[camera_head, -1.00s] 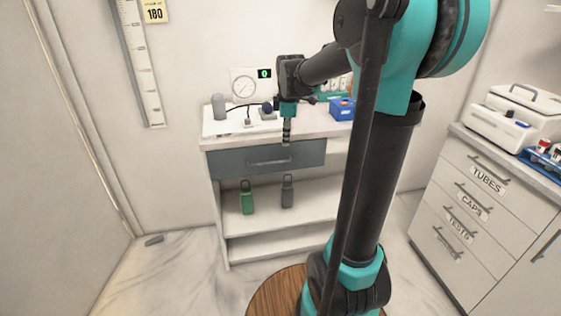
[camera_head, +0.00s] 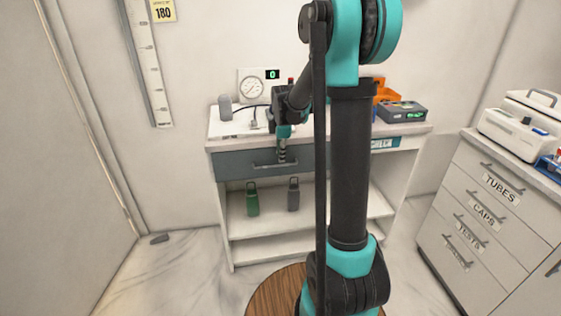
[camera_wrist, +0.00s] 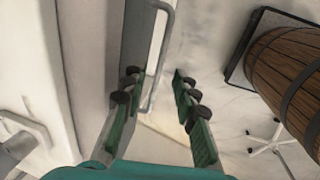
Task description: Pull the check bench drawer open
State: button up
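The check bench (camera_head: 218,200) stands against the wall. Its grey-blue drawer (camera_head: 235,168) looks shut, its front in line with the bench. The bar handle (camera_head: 262,164) lies across the drawer front, its right part hidden behind my gripper (camera_head: 282,160). In the wrist view the handle (camera_wrist: 161,60) stands off the grey drawer front (camera_wrist: 135,40). My gripper (camera_wrist: 158,100) is open there, with the near end of the handle between its spread fingers. I cannot tell whether a finger touches the handle.
A green bottle (camera_head: 252,200) and a grey bottle (camera_head: 293,195) stand on the shelf below the drawer. A labelled drawer cabinet (camera_head: 470,215) is at the right. A wooden barrel (camera_wrist: 290,60) shows in the wrist view. Floor left of the bench is mostly clear.

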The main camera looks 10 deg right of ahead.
jog(key=f, duration=0.4)
jog(key=shift+w+f, duration=0.2)
jog(key=shift+w, duration=0.2)
grip_shut()
